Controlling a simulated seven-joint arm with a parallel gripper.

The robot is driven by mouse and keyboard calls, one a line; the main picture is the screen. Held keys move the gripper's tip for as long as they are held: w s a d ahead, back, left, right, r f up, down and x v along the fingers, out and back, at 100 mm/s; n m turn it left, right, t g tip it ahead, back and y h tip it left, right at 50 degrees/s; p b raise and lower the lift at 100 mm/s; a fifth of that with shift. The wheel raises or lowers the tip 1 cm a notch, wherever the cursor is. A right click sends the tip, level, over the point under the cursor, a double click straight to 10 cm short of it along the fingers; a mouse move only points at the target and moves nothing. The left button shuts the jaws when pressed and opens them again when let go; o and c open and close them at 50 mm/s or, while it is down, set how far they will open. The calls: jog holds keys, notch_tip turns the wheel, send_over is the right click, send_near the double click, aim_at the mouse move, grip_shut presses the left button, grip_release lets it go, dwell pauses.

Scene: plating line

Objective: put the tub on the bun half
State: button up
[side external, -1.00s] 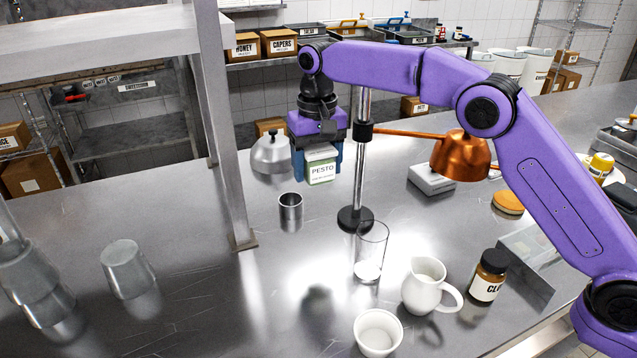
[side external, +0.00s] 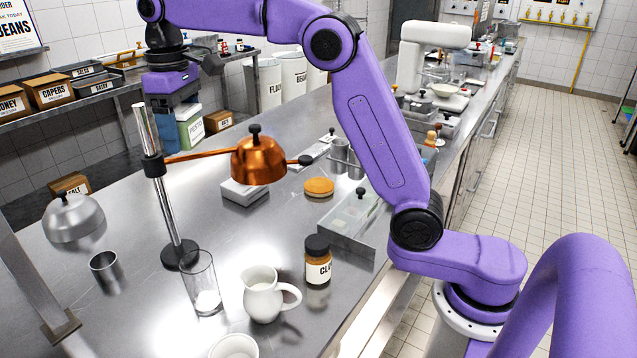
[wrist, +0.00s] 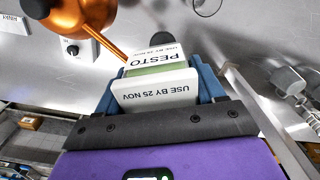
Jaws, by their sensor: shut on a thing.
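The tub (side external: 190,128) is a small pale and green container with a white lid and a PESTO label. My gripper (side external: 174,120) is shut on it and holds it in the air, behind the metal pole. In the wrist view the tub (wrist: 157,90) sits between the blue fingers, its USE BY 25 NOV face towards the camera. The bun half (side external: 319,187) is a flat orange-brown disc on the steel counter, right of the copper dome and well apart from the tub.
A copper dome (side external: 258,160) on an arm from the pole (side external: 163,190) hangs between tub and bun half. Near the bun half are a white box (side external: 244,191), a clear bin (side external: 350,222) and steel cups (side external: 340,152). A jar (side external: 317,262), jug (side external: 263,296) and glass (side external: 202,285) stand in front.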

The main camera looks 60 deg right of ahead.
jog(key=shift+m, duration=0.4)
jog(key=s+d, duration=0.2)
jog(key=d, duration=0.2)
jog(key=s+d+r, duration=0.1)
jog(key=d, duration=0.3)
jog(key=s+d, duration=0.2)
jog(key=d, duration=0.2)
jog(key=shift+s+d+r, duration=0.2)
jog(key=shift+s+d, duration=0.1)
jog(key=shift+s, duration=0.05)
jog(key=s+d+f+m, duration=0.2)
jog(key=s+d+m, duration=0.2)
jog(key=d, duration=0.5)
jog(key=s+d+f+m, duration=0.6)
jog(key=d+f+m, duration=0.5)
jog(key=m, duration=0.7)
send_over(319, 182)
jog(key=s, duration=0.1)
jog(key=f, duration=0.9)
jog(key=shift+a+f, duration=0.2)
jog(key=shift+f, duration=0.1)
jog(key=shift+w+d+f, duration=0.25)
jog(key=shift+w+f, duration=0.3)
jog(key=shift+f, duration=1.7)
jog(key=shift+f, duration=0.15)
